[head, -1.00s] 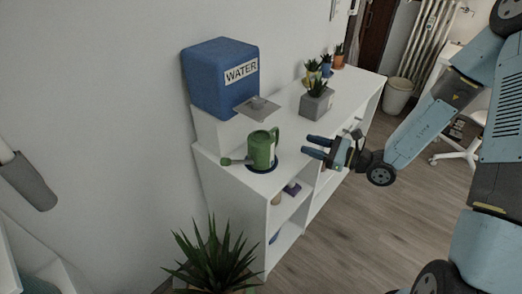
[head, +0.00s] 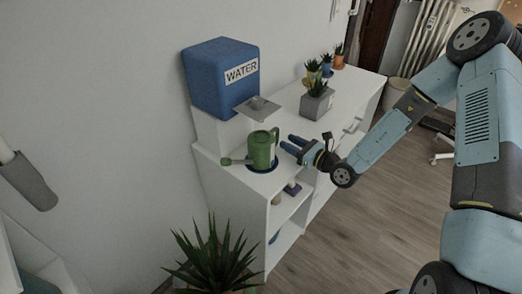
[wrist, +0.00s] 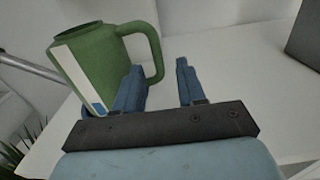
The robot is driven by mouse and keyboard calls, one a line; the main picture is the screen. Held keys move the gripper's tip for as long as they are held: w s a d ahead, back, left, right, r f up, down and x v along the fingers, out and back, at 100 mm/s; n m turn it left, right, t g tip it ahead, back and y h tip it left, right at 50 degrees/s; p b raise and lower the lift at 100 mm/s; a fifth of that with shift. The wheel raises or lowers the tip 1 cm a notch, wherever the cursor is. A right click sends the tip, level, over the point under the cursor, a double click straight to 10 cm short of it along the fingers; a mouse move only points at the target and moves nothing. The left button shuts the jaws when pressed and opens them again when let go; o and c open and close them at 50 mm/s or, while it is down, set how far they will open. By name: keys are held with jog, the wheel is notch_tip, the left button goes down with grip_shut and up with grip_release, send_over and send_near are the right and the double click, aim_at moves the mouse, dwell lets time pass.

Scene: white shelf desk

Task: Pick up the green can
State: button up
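The green can (head: 262,148) is a watering can with a long spout to the left and a handle on the right. It stands upright on a dark blue round base on the white shelf desk (head: 222,174), in front of the water dispenser. My gripper (head: 290,142) is open and empty, just right of the can's handle. In the wrist view the can (wrist: 95,62) is at the upper left. The fingers (wrist: 160,75) point toward it, with the left finger overlapping the handle's lower part in the picture; I cannot tell whether they touch.
A blue water dispenser (head: 215,78) with a grey tap plate (head: 257,108) stands behind the can. A grey square planter (head: 316,102) and several small potted plants stand farther back on the desk. A spiky plant (head: 215,262) is in front.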

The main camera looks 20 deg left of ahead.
aim_at(277, 140)
jog(key=shift+x, duration=2.95)
jog(key=shift+s, duration=0.15)
jog(key=shift+c, duration=0.4)
grip_shut()
